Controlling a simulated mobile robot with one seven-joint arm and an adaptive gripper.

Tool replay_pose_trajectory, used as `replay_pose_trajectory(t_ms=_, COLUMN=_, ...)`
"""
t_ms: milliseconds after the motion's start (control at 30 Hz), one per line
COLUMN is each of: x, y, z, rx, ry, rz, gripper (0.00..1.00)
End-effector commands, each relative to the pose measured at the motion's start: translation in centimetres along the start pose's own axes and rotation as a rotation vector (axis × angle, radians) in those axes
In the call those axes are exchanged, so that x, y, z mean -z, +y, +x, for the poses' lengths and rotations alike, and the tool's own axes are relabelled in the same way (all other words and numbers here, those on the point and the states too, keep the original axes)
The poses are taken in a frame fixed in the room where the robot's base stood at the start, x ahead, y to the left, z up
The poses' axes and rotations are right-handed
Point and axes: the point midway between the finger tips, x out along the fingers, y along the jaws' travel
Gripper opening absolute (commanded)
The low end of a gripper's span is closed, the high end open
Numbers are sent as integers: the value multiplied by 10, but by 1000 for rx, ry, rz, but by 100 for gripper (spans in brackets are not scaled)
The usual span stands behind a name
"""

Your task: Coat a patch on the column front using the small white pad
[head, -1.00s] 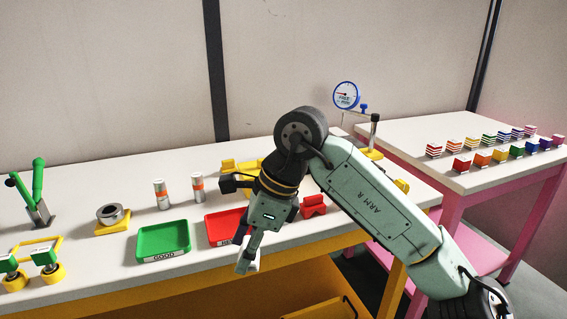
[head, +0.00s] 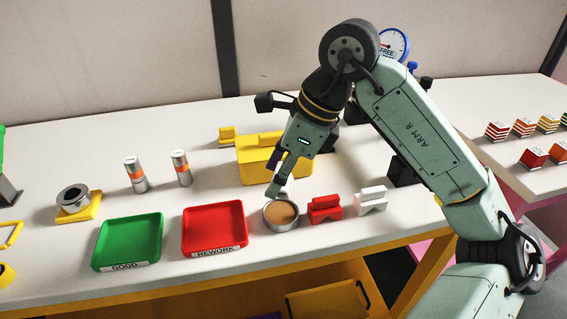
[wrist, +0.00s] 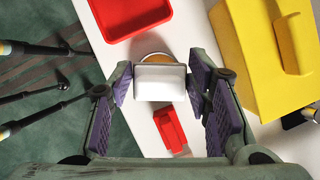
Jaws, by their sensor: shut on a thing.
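My gripper (wrist: 163,92) is shut on a white pad (wrist: 160,82), held between its purple finger faces. In the head view my gripper (head: 284,180) points down over a round bowl (head: 282,229) with tan-orange contents. A small part of the white pad (head: 287,188) shows beside the fingers there. In the wrist view the pad covers much of the bowl (wrist: 156,55); I cannot tell whether it touches the contents. A red handled block (head: 324,209) and another white handled block (head: 371,201) stand right of the bowl. I cannot make out the column front.
A red tray (head: 214,228) is close left of the bowl, with a green tray (head: 128,240) beyond it. A yellow box (head: 252,165) stands behind. Two striped cylinders (head: 135,174) and a metal ring (head: 73,197) stand further left. A blue gauge (head: 395,45) is behind my arm.

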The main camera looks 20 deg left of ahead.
Motion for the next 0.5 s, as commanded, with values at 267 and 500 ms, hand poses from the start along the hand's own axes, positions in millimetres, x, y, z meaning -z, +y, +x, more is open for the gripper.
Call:
replay_pose_trajectory(t_ms=267, x=10, y=0, z=23, rx=-2, ry=-2, rz=0, gripper=23)
replay_pose_trajectory(t_ms=500, x=20, y=1, z=46, rx=-2, ry=-1, rz=0, gripper=23)
